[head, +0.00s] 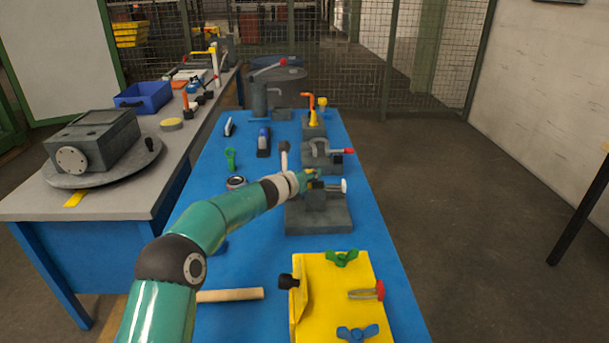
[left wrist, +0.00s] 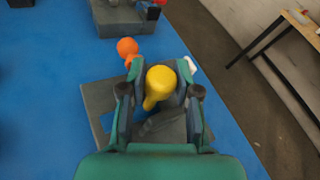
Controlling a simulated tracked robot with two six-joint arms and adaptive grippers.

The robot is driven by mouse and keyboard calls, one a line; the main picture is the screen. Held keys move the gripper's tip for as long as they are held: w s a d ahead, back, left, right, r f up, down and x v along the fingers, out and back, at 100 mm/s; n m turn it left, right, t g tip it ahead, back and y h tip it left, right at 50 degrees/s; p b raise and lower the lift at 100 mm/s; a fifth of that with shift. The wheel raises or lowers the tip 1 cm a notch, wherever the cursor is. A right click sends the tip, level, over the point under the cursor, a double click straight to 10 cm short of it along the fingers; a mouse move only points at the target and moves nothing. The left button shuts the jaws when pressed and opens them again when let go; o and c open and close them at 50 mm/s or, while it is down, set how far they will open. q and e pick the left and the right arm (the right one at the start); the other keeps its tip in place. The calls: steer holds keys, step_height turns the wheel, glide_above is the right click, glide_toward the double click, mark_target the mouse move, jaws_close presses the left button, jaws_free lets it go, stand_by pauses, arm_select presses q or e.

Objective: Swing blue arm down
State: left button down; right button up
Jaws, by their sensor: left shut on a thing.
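My left gripper (head: 311,178) is over a grey fixture (head: 328,218) in the middle of the blue table. In the left wrist view, my left gripper (left wrist: 160,88) has its fingers on both sides of a yellow knob (left wrist: 159,80) and is shut on it. The fixture's grey base (left wrist: 97,105) shows below the knob. A white handle (head: 344,186) sticks out to the right of the fixture. I cannot make out a blue arm on the fixture; the gripper hides part of it. A blue winged knob (head: 357,333) sits on the yellow block nearest me. My right gripper is not in view.
Beyond the fixture stands a clamp with a red-tipped handle (head: 349,151). An orange ball (left wrist: 127,46) is beyond the knob. The yellow block (head: 325,295) and a wooden rod (head: 230,295) lie nearer me.

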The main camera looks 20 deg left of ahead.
arm_select(q)
steer(key=shift+d+f, duration=0.25)
steer(key=shift+d, duration=0.2)
steer(key=c, duration=0.9)
jaws_free()
steer(key=shift+s+r, duration=0.1)
steer(key=shift+o, duration=0.2)
steer(key=shift+a, duration=0.15)
steer(key=shift+r, duration=0.1)
steer(key=shift+s+a+r, duration=0.1)
steer(key=shift+s, duration=0.05)
steer(key=shift+s+r, duration=0.1)
steer(key=shift+s, duration=0.1)
steer(key=v, duration=1.1)
steer(key=shift+f, duration=0.25)
